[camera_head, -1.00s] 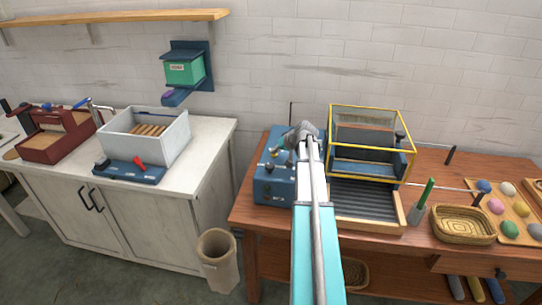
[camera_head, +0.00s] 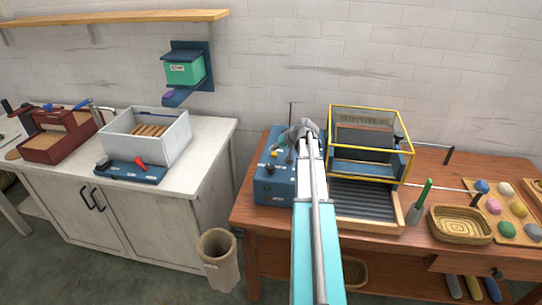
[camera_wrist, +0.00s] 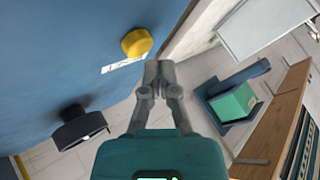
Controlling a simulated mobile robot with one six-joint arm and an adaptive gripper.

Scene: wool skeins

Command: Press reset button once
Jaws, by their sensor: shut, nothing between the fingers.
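A blue control box (camera_head: 275,190) stands at the left end of the wooden bench. A round yellow button (camera_wrist: 137,42) sticks out of its blue face in the wrist view, with a white label (camera_wrist: 125,65) beside it that is too small to read. The yellow button also shows on top of the box in the head view (camera_head: 273,154). My gripper (camera_wrist: 157,70) is shut and empty. Its fingertips appear close to the yellow button but apart from it in the picture. In the head view my arm hides part of the box, and the gripper (camera_head: 290,138) is over its back right part.
A black knob (camera_wrist: 78,126) stands out from the same blue face. Right of my arm is a yellow-framed machine (camera_head: 372,109) with a ribbed bed. A bin (camera_head: 218,262) stands on the floor between bench and white cabinet (camera_head: 150,225). A green box (camera_head: 184,70) hangs on the wall.

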